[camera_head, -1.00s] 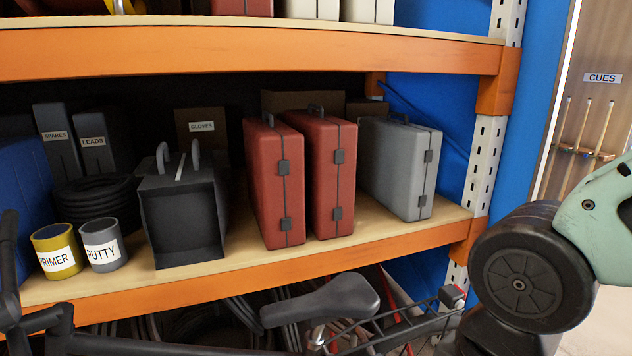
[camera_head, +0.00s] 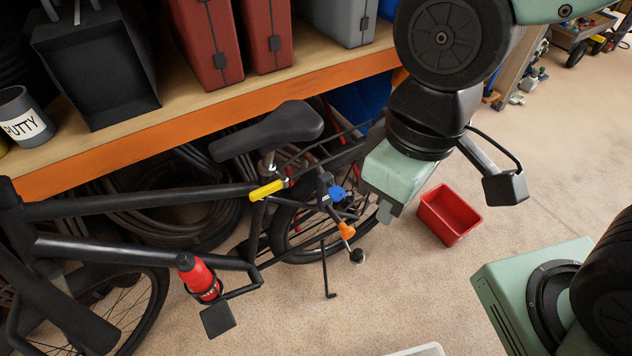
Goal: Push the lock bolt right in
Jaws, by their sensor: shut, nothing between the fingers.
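A black bicycle (camera_head: 140,213) stands in front of the shelf. At its rear wheel is a small dark fitting with a blue part (camera_head: 337,193) and an orange part (camera_head: 347,230) on a short dark rod below. A yellow piece (camera_head: 267,189) sits on the frame under the saddle. I cannot tell which of these is the lock bolt. My gripper (camera_head: 386,212) is shut and empty, pointing down just right of the rear wheel and apart from the coloured parts as far as I can see. My arm hides part of the wheel's right side.
A red bin (camera_head: 449,215) stands on the floor right of my gripper. The orange-edged shelf (camera_head: 130,145) with cases is behind the bicycle. A red bottle (camera_head: 198,277) sits on the frame. The carpet at front centre is mostly clear, with a white rim at the bottom edge.

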